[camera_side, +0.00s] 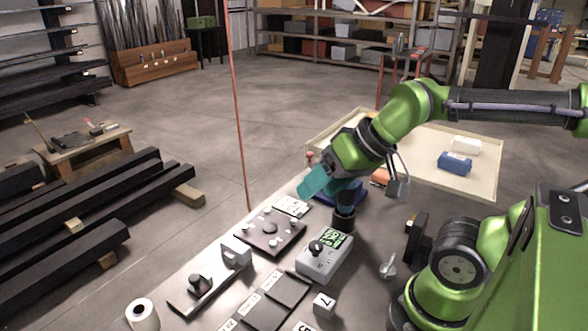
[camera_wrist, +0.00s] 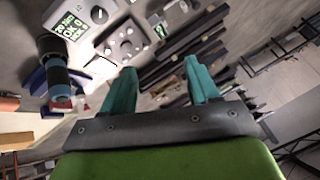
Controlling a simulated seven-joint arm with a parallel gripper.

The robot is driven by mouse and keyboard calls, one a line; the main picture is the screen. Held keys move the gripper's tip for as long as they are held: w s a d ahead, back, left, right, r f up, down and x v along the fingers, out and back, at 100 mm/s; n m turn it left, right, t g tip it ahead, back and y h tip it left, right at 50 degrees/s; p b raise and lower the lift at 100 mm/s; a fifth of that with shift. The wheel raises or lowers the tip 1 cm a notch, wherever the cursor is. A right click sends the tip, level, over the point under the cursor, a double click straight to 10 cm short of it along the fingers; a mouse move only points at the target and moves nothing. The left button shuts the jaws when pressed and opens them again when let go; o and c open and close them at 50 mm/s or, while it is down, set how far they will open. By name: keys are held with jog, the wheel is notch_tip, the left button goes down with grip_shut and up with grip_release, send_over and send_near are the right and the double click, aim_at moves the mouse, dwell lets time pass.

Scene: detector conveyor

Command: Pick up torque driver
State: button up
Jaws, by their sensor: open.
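A dark cylindrical tool that looks like the torque driver (camera_side: 344,218) rests at a blue holder (camera_side: 352,194), below and right of my gripper in the side view. In the wrist view the driver (camera_wrist: 57,75) shows a black end and a grey-blue band, left of my fingers, across the blue holder (camera_wrist: 37,82). My gripper (camera_side: 312,182) has teal fingers and points down and left above the bench. In the wrist view my gripper (camera_wrist: 158,68) is open, with nothing between its fingers. My wrist hides part of the holder in the side view.
A grey meter with a green display (camera_side: 325,257) and a dark plate with knobs (camera_side: 270,233) stand near the driver. A shallow tray (camera_side: 487,190) behind holds a blue box (camera_side: 455,163) and a white box (camera_side: 466,145). A white roll (camera_side: 142,316) stands at front left.

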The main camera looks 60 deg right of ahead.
jog(key=shift+o, duration=1.2)
